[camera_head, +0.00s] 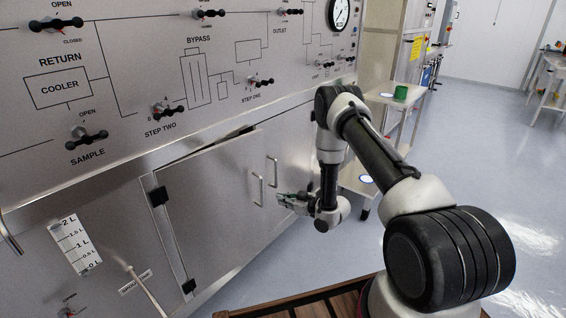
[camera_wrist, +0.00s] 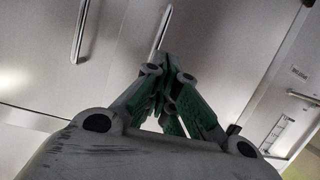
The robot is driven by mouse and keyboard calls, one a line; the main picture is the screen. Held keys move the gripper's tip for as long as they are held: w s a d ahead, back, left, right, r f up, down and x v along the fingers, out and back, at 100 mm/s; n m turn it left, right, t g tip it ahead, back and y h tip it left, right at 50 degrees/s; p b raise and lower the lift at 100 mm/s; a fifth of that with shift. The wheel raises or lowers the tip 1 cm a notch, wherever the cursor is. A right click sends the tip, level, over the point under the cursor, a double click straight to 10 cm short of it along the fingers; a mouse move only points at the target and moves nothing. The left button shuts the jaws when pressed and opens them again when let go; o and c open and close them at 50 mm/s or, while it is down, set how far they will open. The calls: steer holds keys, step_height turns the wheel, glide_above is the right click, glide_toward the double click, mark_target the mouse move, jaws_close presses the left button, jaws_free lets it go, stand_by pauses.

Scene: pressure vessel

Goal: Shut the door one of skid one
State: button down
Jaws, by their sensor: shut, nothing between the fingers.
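The grey skid cabinet (camera_head: 120,195) has two lower doors. The left door (camera_head: 212,205) has black hinges on its left and a bar handle (camera_head: 257,188) near its right edge. It stands slightly ajar, with a dark gap along its top. The right door has its own bar handle (camera_head: 272,172) close by. No label tells me which is door one. My gripper (camera_head: 284,198) is shut and empty, in front of the doors, just right of the handles. In the wrist view its closed fingers (camera_wrist: 165,85) point at the door faces, below a bar handle (camera_wrist: 160,32); contact is unclear.
Above the doors is a panel with black valve handles, such as the sample valve (camera_head: 86,138), and a round gauge (camera_head: 339,13). Blue floor is open at right.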

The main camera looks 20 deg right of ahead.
mark_target(263, 166)
steer(key=w+d+r+m+t+h, duration=0.1)
steer(key=w+d+r+m+t, duration=0.1)
steer(key=d+r+m+t, duration=0.3)
steer(key=w+a, duration=0.2)
steer(key=w, duration=0.2)
steer(key=w+a+r+n, duration=0.1)
steer(key=w+a, duration=0.2)
steer(key=w, duration=0.1)
steer(key=w+a+n, duration=0.1)
steer(key=w+a, duration=0.2)
steer(key=w, duration=0.1)
steer(key=shift+w+r+g, duration=0.1)
steer(key=shift+r+g, duration=0.15)
steer(key=shift+g, duration=0.15)
